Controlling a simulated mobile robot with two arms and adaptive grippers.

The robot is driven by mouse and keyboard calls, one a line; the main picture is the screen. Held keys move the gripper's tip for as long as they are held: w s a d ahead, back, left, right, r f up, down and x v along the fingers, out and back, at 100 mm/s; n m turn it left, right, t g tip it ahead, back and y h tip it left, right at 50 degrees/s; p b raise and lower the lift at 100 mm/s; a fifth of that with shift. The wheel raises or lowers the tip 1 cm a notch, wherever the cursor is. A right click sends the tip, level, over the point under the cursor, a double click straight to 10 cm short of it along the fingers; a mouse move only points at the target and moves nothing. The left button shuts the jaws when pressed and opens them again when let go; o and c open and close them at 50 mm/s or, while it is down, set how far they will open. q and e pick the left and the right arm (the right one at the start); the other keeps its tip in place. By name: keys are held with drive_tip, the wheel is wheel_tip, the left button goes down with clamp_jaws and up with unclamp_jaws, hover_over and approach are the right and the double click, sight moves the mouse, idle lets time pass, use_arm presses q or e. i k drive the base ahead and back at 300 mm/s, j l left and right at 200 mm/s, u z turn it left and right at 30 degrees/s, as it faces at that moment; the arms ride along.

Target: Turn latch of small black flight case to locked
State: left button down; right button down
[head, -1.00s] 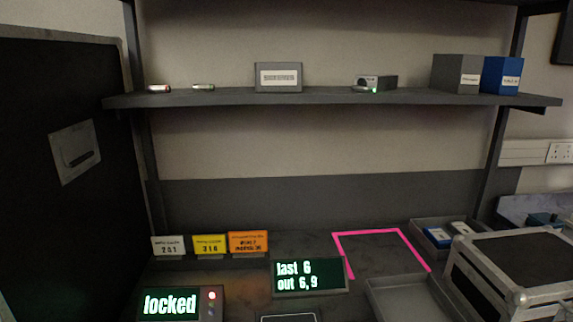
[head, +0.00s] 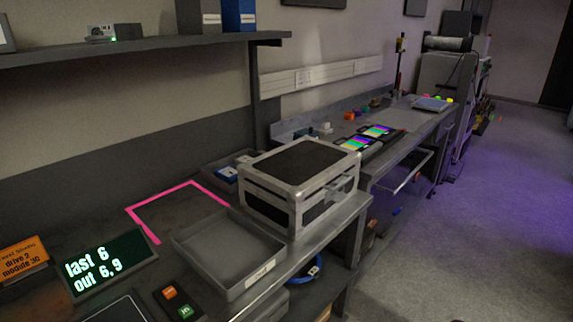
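A small black flight case (head: 305,163) with silver metal edges and corners stands closed on the end of the grey bench in the head view. A pale grey fitting (head: 344,188) shows on its right-hand side, perhaps the latch; I cannot tell its position. Neither of my grippers is in view.
An empty grey tray (head: 228,250) lies in front of the case, and a smaller tray (head: 222,170) sits behind it. A pink outline (head: 150,232) marks the bench to the left. A display (head: 100,264) reads "last 6 out 6,9". Open floor (head: 470,230) lies to the right.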

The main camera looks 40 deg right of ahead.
sight(338, 198)
drive_tip(key=z, duration=1.75)
drive_tip(key=l+u, duration=0.1)
drive_tip(key=u, duration=0.25)
drive_tip(key=i+l+u, duration=0.1)
drive_tip(key=u, duration=0.25)
drive_tip(key=i+l+u, duration=0.2)
drive_tip(key=l+u, duration=0.15)
drive_tip(key=l, duration=0.85)
drive_tip(key=l+u, duration=0.4)
drive_tip(key=l, duration=0.8)
